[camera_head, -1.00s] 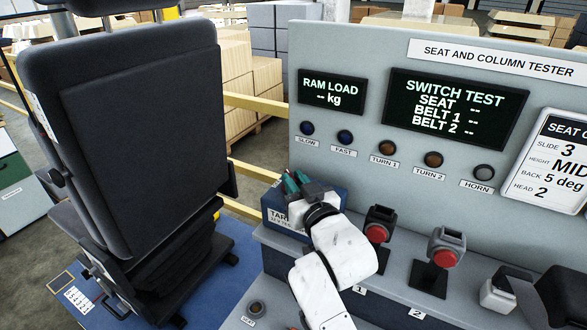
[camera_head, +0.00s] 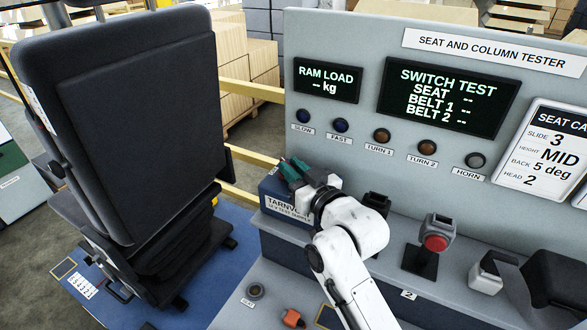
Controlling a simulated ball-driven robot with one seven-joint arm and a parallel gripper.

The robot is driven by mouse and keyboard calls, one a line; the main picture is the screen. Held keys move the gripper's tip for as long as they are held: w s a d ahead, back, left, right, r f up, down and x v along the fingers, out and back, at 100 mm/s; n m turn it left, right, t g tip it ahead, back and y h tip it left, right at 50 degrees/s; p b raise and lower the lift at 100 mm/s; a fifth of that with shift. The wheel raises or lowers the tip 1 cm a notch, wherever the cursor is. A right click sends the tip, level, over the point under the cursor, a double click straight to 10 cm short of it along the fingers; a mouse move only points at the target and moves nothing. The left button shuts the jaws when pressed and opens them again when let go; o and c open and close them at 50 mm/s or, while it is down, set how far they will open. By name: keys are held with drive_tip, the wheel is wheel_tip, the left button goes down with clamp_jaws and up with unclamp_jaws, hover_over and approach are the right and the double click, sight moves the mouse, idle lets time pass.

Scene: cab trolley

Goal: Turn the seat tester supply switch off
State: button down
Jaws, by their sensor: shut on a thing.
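The dark blue test supply box (camera_head: 285,207) stands on the tester's ledge, with a white label on its front reading "TARNV…" and a test supply line below. My gripper (camera_head: 291,168), with green fingertips, is at the top of this box and shut on a small part there. That part fits the supply switch, but the fingers hide it, so its position cannot be seen. My white wrist and arm cover the right side of the box.
The grey tester panel (camera_head: 345,140) rises close behind the box, its displays lit. A red button buckle (camera_head: 435,243) stands on the ledge to the right. A black seat (camera_head: 130,130) stands at left. An orange piece (camera_head: 292,318) lies on the front deck.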

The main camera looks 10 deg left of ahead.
drive_tip(key=c, duration=1.1)
unclamp_jaws()
drive_tip(key=shift+c, duration=0.2)
drive_tip(key=shift+r, duration=0.55)
drive_tip(key=s+d+r+b, duration=0.2)
drive_tip(key=s+d+r, duration=0.1)
drive_tip(key=s+r, duration=0.8)
drive_tip(key=shift+s+d+r+b, duration=0.3)
drive_tip(key=shift+s+r+b, duration=0.1)
drive_tip(key=shift+s, duration=0.85)
